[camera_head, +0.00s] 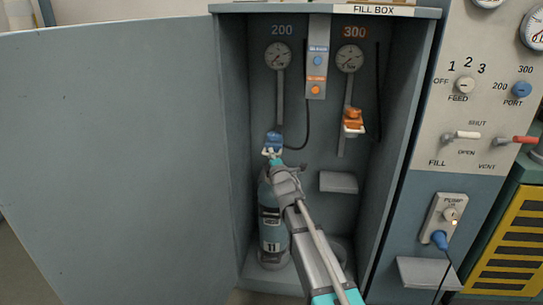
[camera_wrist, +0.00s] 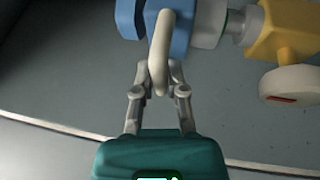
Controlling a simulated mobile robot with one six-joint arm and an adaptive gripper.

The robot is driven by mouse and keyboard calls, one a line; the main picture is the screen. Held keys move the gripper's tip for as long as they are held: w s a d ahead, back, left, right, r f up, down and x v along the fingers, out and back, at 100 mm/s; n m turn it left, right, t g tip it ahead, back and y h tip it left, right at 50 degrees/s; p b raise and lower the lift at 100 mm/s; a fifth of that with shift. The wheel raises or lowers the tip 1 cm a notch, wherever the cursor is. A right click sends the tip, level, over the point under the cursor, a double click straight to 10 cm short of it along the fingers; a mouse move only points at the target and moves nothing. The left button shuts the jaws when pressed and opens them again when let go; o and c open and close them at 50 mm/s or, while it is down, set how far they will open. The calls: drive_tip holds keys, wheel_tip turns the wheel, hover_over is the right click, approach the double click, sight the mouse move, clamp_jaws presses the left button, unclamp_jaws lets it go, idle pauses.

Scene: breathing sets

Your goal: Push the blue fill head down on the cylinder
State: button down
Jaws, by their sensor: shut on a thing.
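The blue fill head (camera_head: 274,140) is in the open fill box, under the 200 gauge and at the top of the cylinder. In the wrist view, the blue head (camera_wrist: 180,28) has a pale curved handle (camera_wrist: 160,45) hanging from it. My gripper (camera_wrist: 158,76) is shut on this handle; in the head view my gripper (camera_head: 280,166) is just below the blue head. A yellow valve body (camera_wrist: 285,30) with a pale knob (camera_wrist: 290,85) lies right of the head. I cannot tell how fully the head is seated.
An orange fill head (camera_head: 353,116) hangs under the 300 gauge at right. A small grey ledge (camera_head: 339,182) is on the back wall. The box door (camera_head: 110,160) is open to the left. A control panel (camera_head: 480,110) with levers and knobs is to the right.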

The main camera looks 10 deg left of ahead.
wheel_tip(320, 180, down, 2)
drive_tip(key=shift+f+b, duration=0.15)
drive_tip(key=shift+b, duration=0.7)
drive_tip(key=shift+s, duration=0.1)
drive_tip(key=c, duration=1.1)
unclamp_jaws()
drive_tip(key=shift+c, duration=0.2)
drive_tip(key=o, duration=0.5)
drive_tip(key=shift+f, duration=0.1)
